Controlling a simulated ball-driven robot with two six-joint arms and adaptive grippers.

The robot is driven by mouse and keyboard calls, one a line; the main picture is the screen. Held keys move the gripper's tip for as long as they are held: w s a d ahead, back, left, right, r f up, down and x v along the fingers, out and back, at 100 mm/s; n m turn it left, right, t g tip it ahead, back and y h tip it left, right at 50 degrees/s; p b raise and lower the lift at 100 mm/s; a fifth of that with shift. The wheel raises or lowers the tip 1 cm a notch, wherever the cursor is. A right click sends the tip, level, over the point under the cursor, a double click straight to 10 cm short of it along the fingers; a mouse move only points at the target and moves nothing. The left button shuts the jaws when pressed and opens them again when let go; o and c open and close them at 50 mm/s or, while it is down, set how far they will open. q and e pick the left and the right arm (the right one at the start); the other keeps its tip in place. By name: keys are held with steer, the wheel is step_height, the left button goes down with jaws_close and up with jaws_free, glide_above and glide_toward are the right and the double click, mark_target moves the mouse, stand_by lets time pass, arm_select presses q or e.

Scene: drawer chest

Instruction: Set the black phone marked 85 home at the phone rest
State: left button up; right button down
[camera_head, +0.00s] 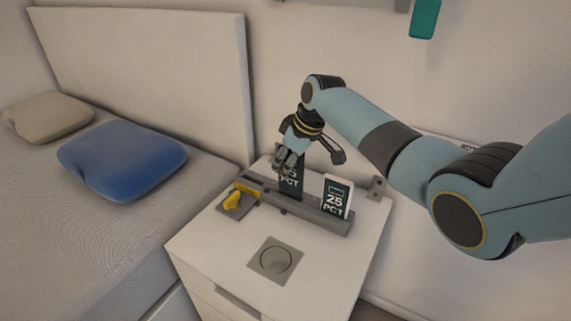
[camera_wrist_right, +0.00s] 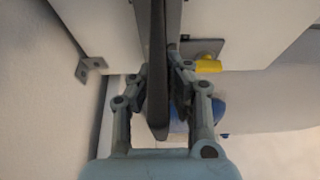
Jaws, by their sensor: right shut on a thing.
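The black phone marked with a number ending in 5 and PCT (camera_head: 290,184) stands upright at the grey phone rest (camera_head: 311,213) on the white chest; its first digit is partly covered by my fingers. My right gripper (camera_head: 287,160) is shut on its upper part from above. The phone's lower edge meets the rest, but I cannot tell whether it is fully seated. In the right wrist view the phone (camera_wrist_right: 157,70) shows edge-on as a dark strip between the fingers (camera_wrist_right: 158,85). My left gripper is not in view.
A second phone, marked 25 PCT (camera_head: 336,197), stands at the right end of the rest. A yellow item (camera_head: 233,200) lies on a grey plate at the left. A grey square with a ring (camera_head: 275,260) lies in front. A small bracket (camera_head: 377,187) is at the back right.

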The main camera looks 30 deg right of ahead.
steer(key=shift+f+b, duration=0.85)
steer(key=shift+f, duration=0.85)
steer(key=c, duration=1.3)
jaws_free()
steer(key=shift+o, duration=0.2)
steer(key=v, duration=1.2)
